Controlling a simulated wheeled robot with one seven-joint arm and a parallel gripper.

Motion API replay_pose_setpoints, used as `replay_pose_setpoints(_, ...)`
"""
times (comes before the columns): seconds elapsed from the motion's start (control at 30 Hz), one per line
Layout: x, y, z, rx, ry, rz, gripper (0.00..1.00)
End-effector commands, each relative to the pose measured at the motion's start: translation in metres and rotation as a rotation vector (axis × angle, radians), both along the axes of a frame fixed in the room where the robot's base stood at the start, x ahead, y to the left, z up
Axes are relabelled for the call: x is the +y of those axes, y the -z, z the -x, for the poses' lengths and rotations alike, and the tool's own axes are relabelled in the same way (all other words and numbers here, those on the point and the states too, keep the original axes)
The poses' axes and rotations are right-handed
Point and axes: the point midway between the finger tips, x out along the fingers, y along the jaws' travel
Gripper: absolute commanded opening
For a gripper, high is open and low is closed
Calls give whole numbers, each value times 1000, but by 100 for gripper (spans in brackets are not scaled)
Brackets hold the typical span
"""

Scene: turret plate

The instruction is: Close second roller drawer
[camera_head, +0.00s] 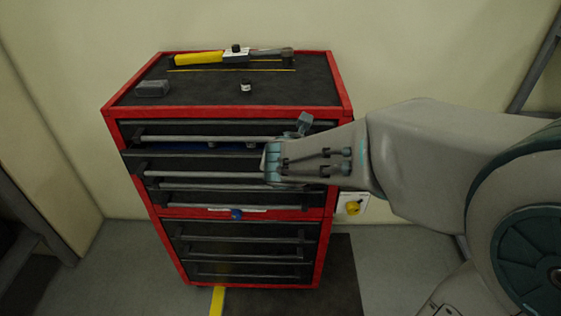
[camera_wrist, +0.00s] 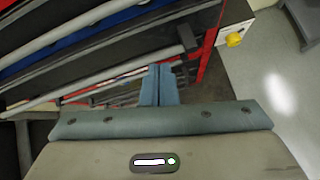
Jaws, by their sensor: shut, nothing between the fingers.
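The red and black roller cabinet (camera_head: 111,113) stands against the wall. Its second drawer (camera_head: 200,161) from the top is pulled out a little, with a strip of blue interior (camera_head: 180,146) showing behind its front edge. The drawer's long grey handle (camera_head: 205,174) runs across its front. My gripper (camera_head: 271,163) is shut and empty at the right part of this drawer's front. In the wrist view the closed blue-grey fingers (camera_wrist: 160,80) point toward the drawer fronts, near the right end of a handle. I cannot tell whether they touch the drawer.
The other drawers look shut. A yellow knob (camera_head: 352,207) on a white box is to the right. Floor at the front left is clear.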

Motion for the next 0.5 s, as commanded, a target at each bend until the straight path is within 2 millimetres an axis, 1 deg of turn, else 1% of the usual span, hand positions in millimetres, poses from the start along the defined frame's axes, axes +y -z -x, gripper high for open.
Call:
replay_pose_setpoints(0.03, 10, 5, -2, 0, -80, 53, 0)
replay_pose_setpoints(0.1, 19, 7, -5, -3, -159, 105, 0)
replay_pose_setpoints(0.17, 24, 9, -6, -5, -197, 131, 0)
replay_pose_setpoints(0.27, 26, 15, -12, -5, -219, 148, 0)
replay_pose_setpoints(0.37, 26, 25, -21, -4, -218, 147, 0)
replay_pose_setpoints(0.5, 24, 43, -40, -3, -215, 146, 0)
